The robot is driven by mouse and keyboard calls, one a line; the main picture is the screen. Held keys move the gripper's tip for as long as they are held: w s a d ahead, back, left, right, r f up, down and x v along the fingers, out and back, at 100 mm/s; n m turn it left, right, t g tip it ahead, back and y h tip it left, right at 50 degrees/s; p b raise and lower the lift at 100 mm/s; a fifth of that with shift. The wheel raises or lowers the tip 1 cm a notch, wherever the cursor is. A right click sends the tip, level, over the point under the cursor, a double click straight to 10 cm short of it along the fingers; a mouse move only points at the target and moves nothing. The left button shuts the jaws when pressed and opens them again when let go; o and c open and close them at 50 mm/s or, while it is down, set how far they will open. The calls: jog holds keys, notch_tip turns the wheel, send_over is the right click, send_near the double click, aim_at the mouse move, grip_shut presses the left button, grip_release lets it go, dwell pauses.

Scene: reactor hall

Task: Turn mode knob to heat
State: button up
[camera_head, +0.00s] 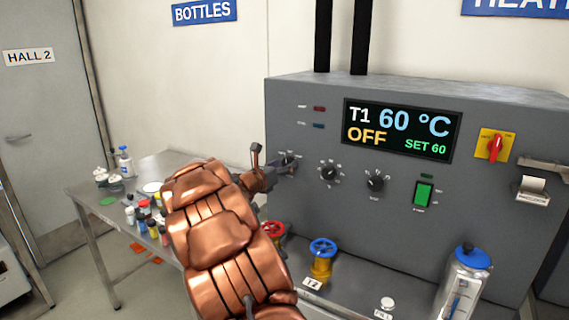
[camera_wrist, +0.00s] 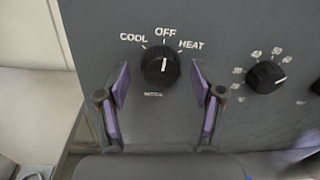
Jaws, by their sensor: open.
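The mode knob (camera_wrist: 160,66) is a round black dial with a white pointer line, marked COOL, OFF and HEAT. Its pointer is up at OFF in the wrist view. In the head view the mode knob (camera_head: 289,160) is partly hidden behind my gripper (camera_head: 278,168). In the wrist view my gripper (camera_wrist: 160,88) is open, with one purple-padded finger on each side of the knob and a visible gap to it. The display (camera_head: 402,130) on the grey panel reads T1 60 °C, OFF, SET 60.
To the right are a second knob (camera_head: 329,172), a third knob (camera_head: 375,182), a green switch (camera_head: 424,194) and a red rotary switch (camera_head: 495,146). Red (camera_head: 272,230) and blue (camera_head: 322,247) valve wheels stand below. A side table (camera_head: 85,193) with bottles is at left.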

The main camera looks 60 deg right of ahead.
jog(key=shift+d, duration=0.3)
jog(key=c, duration=1.1)
jog(key=shift+c, duration=0.2)
